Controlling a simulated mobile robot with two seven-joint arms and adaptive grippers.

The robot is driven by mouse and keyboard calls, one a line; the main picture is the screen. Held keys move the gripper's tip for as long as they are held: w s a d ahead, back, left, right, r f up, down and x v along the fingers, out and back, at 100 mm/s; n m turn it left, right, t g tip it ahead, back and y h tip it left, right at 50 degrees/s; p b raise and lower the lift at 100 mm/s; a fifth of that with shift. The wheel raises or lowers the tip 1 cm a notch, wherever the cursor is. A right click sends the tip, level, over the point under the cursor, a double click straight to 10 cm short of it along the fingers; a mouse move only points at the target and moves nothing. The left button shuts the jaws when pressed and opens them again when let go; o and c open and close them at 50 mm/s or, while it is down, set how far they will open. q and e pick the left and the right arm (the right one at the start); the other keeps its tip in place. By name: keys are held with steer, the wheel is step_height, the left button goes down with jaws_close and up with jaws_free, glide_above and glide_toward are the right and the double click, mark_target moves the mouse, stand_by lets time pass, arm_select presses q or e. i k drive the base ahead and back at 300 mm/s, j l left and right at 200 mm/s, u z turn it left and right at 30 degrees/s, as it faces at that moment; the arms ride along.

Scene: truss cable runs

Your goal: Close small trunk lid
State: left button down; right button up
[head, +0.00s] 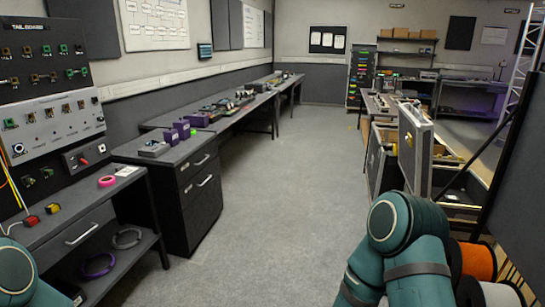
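An open trunk (379,163) with dark sides and metal edging stands at the right. A grey lid panel with metal edging (415,152) stands upright beside it, raised rather than lying flat. My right arm shows at the lower right, in front of and below the lid, with its gripper out of view. Only a rounded part of my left arm shows at the lower left corner, and its gripper is out of view too. The lid's hinge line and much of the trunk's inside cannot be made out.
A grey floor aisle (270,190) runs clear down the middle. A dark drawer cabinet (202,190) and long benches line the left. Cable spools, one orange (478,262), sit at the lower right by a dark panel (525,190). Shelves with boxes (408,33) stand at the back.

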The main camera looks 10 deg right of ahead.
mark_target(416, 154)
steer(key=i+l+z, duration=0.15)
steer(key=i+z, duration=0.3)
steer(key=i, duration=0.15)
steer(key=i+z, duration=0.45)
steer(key=i, duration=1.6)
steer(key=i+u, duration=0.4)
steer(key=i, duration=0.15)
steer(key=i+l+u, duration=0.25)
steer(key=i+u, duration=0.25)
steer(key=u, duration=8)
